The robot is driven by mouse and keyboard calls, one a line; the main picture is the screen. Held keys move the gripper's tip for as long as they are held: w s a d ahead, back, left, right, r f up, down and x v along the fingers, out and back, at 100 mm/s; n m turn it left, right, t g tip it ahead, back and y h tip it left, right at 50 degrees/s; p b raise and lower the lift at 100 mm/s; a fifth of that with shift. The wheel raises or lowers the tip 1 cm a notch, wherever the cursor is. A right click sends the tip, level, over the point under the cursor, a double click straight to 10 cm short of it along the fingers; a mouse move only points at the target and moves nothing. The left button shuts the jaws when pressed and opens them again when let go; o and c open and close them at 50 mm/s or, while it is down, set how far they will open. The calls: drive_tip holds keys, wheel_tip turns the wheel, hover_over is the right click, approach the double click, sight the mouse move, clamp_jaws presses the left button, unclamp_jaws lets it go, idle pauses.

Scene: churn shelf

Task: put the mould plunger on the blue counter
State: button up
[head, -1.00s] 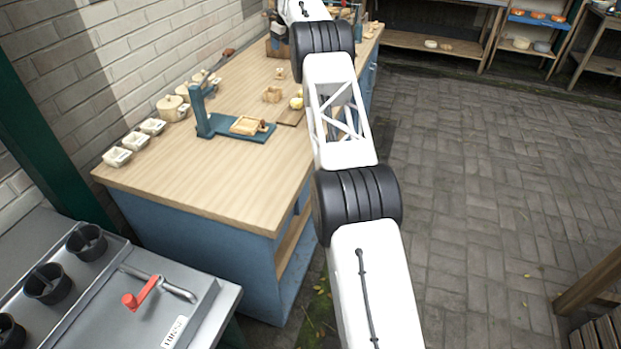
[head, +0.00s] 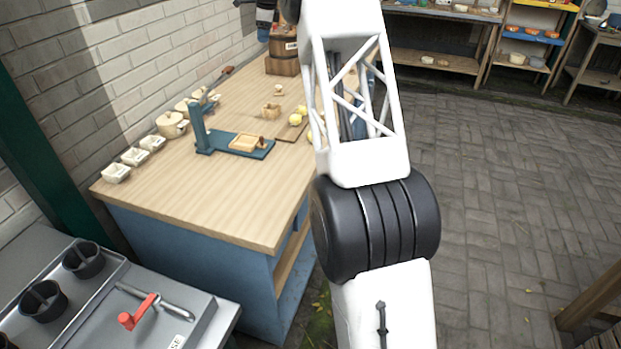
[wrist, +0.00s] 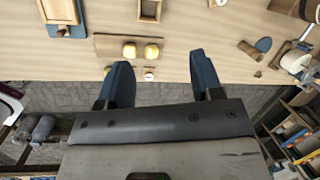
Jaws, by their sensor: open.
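The blue counter (head: 200,225) has a pale wooden top and blue sides; it stands left of my arm in the head view. Its top also seems to fill the upper wrist view (wrist: 190,65). I cannot tell for certain which piece is the mould plunger. A small wooden piece (wrist: 250,50) lies beside a short dark-ended cylinder (wrist: 263,44) on the wooden top, right of my gripper in the wrist view. My gripper (wrist: 162,82) is open with nothing between its blue fingers, over the top's edge. In the head view its fingertips are not clearly visible.
A board with yellow balls (wrist: 128,50) lies just beyond my fingers. A grey unit with a red crank (head: 138,312) is nearby. Paving (head: 510,200) is clear at right.

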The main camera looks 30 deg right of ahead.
drive_tip(key=s+a+r+n, duration=0.3)
drive_tip(key=s+a+n, duration=0.15)
drive_tip(key=s, duration=0.85)
drive_tip(key=s+a+r+n, duration=0.3)
drive_tip(key=s+a, duration=0.2)
drive_tip(key=s, duration=0.8)
drive_tip(key=s+a+r+n, duration=0.2)
drive_tip(key=s+a+n, duration=0.25)
drive_tip(key=s, duration=0.75)
drive_tip(key=s+a+f+n, duration=0.2)
drive_tip(key=s+f, duration=0.3)
drive_tip(key=s, duration=0.8)
drive_tip(key=s+a+f+n, duration=0.2)
drive_tip(key=s+f+n, duration=0.3)
drive_tip(key=s, duration=0.8)
drive_tip(key=s+a+f+n+h, duration=0.1)
drive_tip(key=s+f+n, duration=0.3)
drive_tip(key=s, duration=0.9)
drive_tip(key=shift+s+a+f, duration=0.15)
drive_tip(key=shift+a+f, duration=0.25)
drive_tip(key=shift+a, duration=0.1)
